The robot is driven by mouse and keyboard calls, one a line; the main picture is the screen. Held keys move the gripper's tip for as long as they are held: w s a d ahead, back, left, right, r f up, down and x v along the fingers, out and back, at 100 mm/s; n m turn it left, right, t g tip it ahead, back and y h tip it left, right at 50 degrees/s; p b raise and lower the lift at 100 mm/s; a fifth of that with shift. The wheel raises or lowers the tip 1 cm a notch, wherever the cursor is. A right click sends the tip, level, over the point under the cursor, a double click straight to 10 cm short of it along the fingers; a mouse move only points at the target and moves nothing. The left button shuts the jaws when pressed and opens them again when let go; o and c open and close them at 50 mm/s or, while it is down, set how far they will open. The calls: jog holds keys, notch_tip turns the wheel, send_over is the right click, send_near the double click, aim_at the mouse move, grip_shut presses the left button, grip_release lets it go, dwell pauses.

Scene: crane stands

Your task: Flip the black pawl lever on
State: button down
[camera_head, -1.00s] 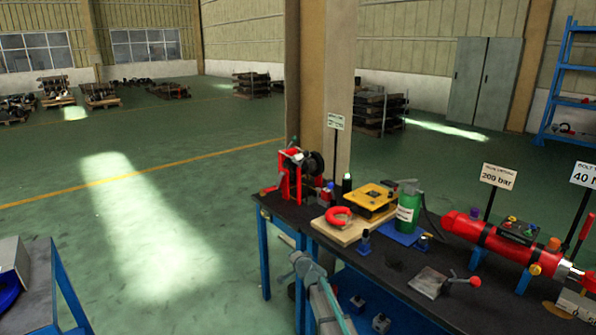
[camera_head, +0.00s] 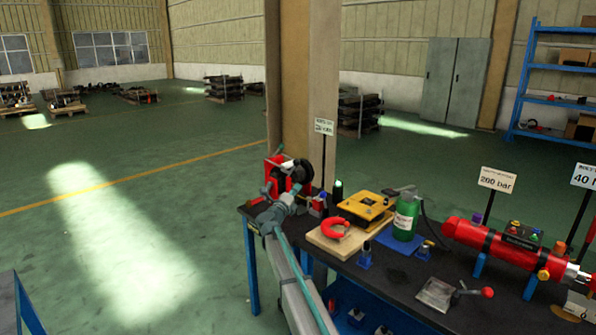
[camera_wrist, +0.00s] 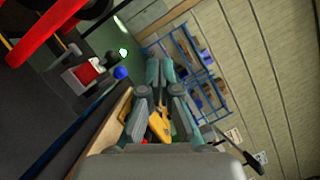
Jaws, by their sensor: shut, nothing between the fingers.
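The red winch (camera_head: 272,166) with its black drum (camera_head: 315,152) stands at the far left end of the dark workbench. Its red frame (camera_wrist: 52,28) also fills the upper left of the wrist view. I cannot make out the black pawl lever clearly in either view; my arm covers part of the winch in the head view. My gripper (camera_head: 297,190) appears in front of the winch there. In the wrist view my gripper (camera_wrist: 166,68) is shut and empty, with its fingertips apart from the red frame.
A wooden board (camera_head: 318,241) with a red shackle (camera_head: 335,227), a yellow box (camera_head: 366,207) and a green cylinder (camera_head: 405,217) stand right of the winch. A red hydraulic cylinder (camera_head: 465,233) lies further right. A tall pillar (camera_head: 324,80) rises behind. Floor left of the bench is clear.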

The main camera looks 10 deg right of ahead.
aim_at(293, 168)
jog(key=shift+w, duration=0.1)
jog(key=w+d+r+p, duration=0.2)
jog(key=w+r+p, duration=0.1)
jog(key=w, duration=0.7)
jog(key=shift+w+d+r+p, duration=0.3)
jog(key=shift+d+r+p, duration=0.1)
jog(key=shift+p, duration=0.1)
